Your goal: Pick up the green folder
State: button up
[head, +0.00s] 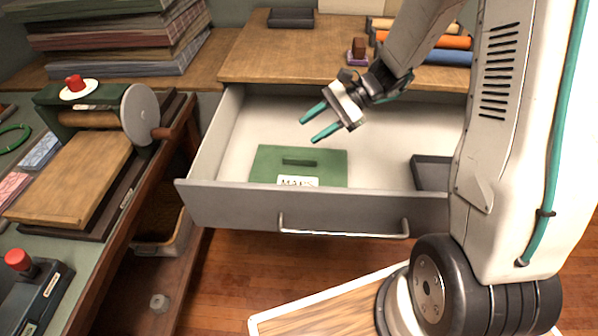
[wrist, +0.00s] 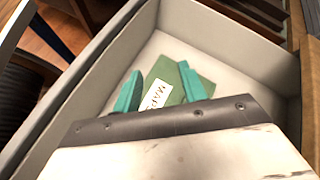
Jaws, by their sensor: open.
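The green folder (head: 327,163) lies flat in the open drawer (head: 222,140), near its front left. It has a raised darker green bar on top and a white label with dark lettering at its front edge. My gripper (head: 309,129) is open and empty, above the drawer and apart from the folder, with its teal fingers pointing left. In the wrist view, the green folder (wrist: 199,84) shows beyond the open fingers (wrist: 158,92), its label reading "MAPS". The near part of the folder is hidden there by my gripper.
A dark tray (head: 430,172) sits at the drawer's right, partly behind my arm. The drawer's front has a metal handle (head: 343,234). A bench with a roller press (head: 95,115) stands at left. Rolled cloths (head: 440,42) and a stamp (head: 358,50) lie on the top behind.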

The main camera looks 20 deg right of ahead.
aim_at(304, 158)
jog(key=w+d+f+m+t, duration=0.1)
jog(key=w+d+f+m, duration=0.1)
jog(key=f, duration=0.3)
jog(key=w+d+f+m+t, duration=0.2)
jog(key=f+m, duration=0.2)
jog(key=f, duration=0.2)
jog(key=w+d+f+m+t, duration=0.1)
jog(key=w+f+m, duration=0.1)
jog(key=f, duration=0.3)
jog(key=shift+w+d+f+m+t+y, duration=0.2)
jog(key=shift+w+d+m+t+y, duration=0.15)
jog(key=shift+d+m+t+y, duration=0.05)
jog(key=shift+w+f, duration=0.1)
jog(key=shift+f, duration=0.15)
jog(key=shift+w+a+f, duration=0.15)
jog(key=shift+a+f, duration=0.05)
jog(key=shift+a, duration=0.1)
jog(key=x, duration=0.5)
jog(key=shift+s+a+f, duration=0.15)
jog(key=shift+s+a, duration=0.1)
jog(key=shift+a, duration=0.15)
jog(key=shift+w+a+f, duration=0.25)
jog(key=shift+w+a, duration=0.05)
jog(key=shift+a, duration=0.2)
grip_shut()
